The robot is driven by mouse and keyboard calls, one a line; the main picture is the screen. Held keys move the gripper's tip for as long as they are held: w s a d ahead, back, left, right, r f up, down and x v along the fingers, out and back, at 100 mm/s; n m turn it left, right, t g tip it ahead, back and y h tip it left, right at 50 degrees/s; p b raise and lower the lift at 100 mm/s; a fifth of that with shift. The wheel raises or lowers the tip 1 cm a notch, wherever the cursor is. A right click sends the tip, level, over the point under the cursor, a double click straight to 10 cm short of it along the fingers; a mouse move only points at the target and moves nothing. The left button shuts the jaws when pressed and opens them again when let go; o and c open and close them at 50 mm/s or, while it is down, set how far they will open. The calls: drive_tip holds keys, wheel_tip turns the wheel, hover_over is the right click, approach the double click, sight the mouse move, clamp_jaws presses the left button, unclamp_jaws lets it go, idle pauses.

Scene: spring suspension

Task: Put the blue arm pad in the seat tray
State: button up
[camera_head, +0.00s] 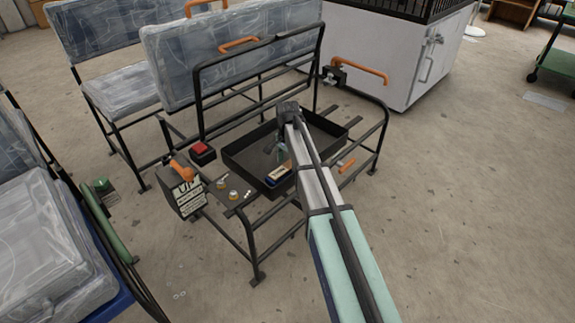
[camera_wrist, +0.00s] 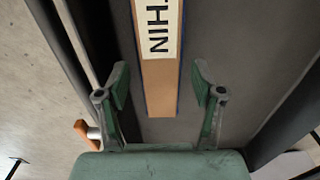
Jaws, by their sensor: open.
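The black seat tray (camera_head: 240,158) sits on the seat of the black metal frame. A tan block with blue edges and a white label, which looks like the blue arm pad (camera_head: 277,174), lies on its floor, partly hidden by my arm. In the wrist view the pad (camera_wrist: 160,92) runs lengthwise between my fingers, with the tray floor (camera_wrist: 225,45) around it. My gripper (camera_wrist: 160,76) is open above the pad, with one finger on each side and clear gaps. In the head view my gripper (camera_head: 282,152) is inside the tray outline, mostly hidden behind the arm.
A labelled dark box (camera_head: 185,193) with an orange part stands left of the tray, near a red-topped block (camera_head: 202,152) and small yellowish round pieces (camera_head: 222,184). An orange handle (camera_head: 347,165) is on the right. The padded backrest (camera_head: 228,50) rises behind. Open floor lies right.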

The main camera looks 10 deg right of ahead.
sight(288, 166)
wheel_tip(288, 166, up, 9)
drive_tip(key=p, duration=0.4)
drive_tip(key=s+d+r+m+h, duration=0.1)
drive_tip(key=s+d+r+h, duration=0.4)
drive_tip(key=s+d+r, duration=0.8)
drive_tip(key=s+d+r+m+h, duration=0.2)
drive_tip(key=s+d+r+h, duration=0.3)
drive_tip(key=s+d+r, duration=0.8)
drive_tip(key=s+d+r+m+g+h, duration=0.1)
drive_tip(key=s+r+m+g, duration=0.1)
drive_tip(key=s+r, duration=0.4)
drive_tip(key=s+d+r+m+g+h, duration=0.1)
drive_tip(key=s+r+m+g, duration=0.2)
drive_tip(key=s+r, duration=0.4)
drive_tip(key=s+d+r+m+g, duration=0.2)
drive_tip(key=s+r+g, duration=0.2)
drive_tip(key=s, duration=1.3)
wheel_tip(288, 166, up, 3)
drive_tip(key=shift+s+f+h, duration=0.1)
drive_tip(key=shift+s+h, duration=0.15)
drive_tip(key=shift+h, duration=0.15)
